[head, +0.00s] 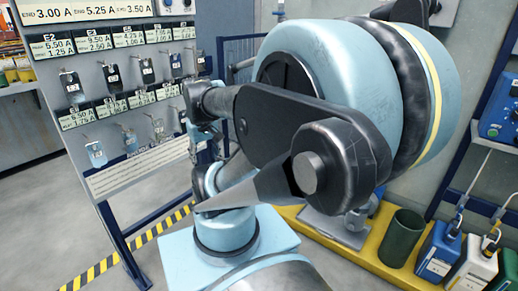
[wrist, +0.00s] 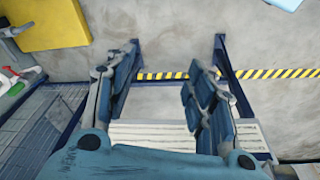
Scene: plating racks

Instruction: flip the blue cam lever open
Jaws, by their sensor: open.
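I cannot make out the blue cam lever in either view; my arm covers much of the middle of the head view. My gripper (wrist: 163,65) shows in the wrist view with its two blue padded fingers spread apart and nothing between them. In the head view, the gripper end (head: 203,130) is small and partly hidden by my arm, in front of the right edge of the labelled rack panel (head: 185,28). In the wrist view, a pale striped plate (wrist: 150,135) lies behind and below the fingers, between blue posts.
Several tagged items (head: 147,71) hang on the panel. Yellow-black floor tape (head: 178,217) runs beside the rack. Floor at the lower left is clear.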

